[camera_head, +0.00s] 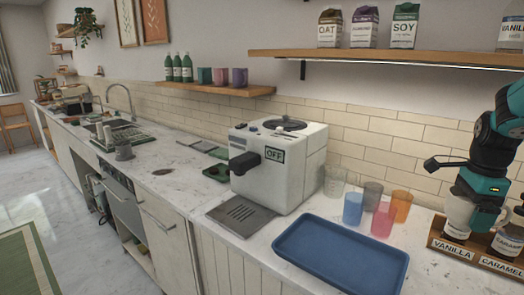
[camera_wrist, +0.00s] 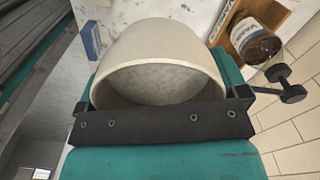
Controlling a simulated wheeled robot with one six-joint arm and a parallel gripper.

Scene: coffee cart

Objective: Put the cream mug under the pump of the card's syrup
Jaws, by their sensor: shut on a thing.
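The cream mug (camera_head: 460,212) is held at the far right of the camera_head view, in front of the vanilla bottle's upper part. Its bowl and open rim (camera_wrist: 155,50) fill the middle of the wrist view. My teal gripper (camera_head: 484,210) is shut on the mug. A black arm with a round end (camera_head: 431,163), apparently a pump head, shows just left of my gripper; it also shows in the wrist view (camera_wrist: 291,93). The brown vanilla bottle (camera_wrist: 256,46) stands beyond the mug. The card is not in view.
The wooden syrup rack (camera_head: 462,256) is labelled VANILLA and CARAMEL; the caramel bottle (camera_head: 507,243) stands at right. Colored cups (camera_head: 381,220) and a blue tray (camera_head: 340,262) lie left of it. A shelf (camera_head: 390,58) with cartons is above. The white coffee machine (camera_head: 290,165) reads OFF.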

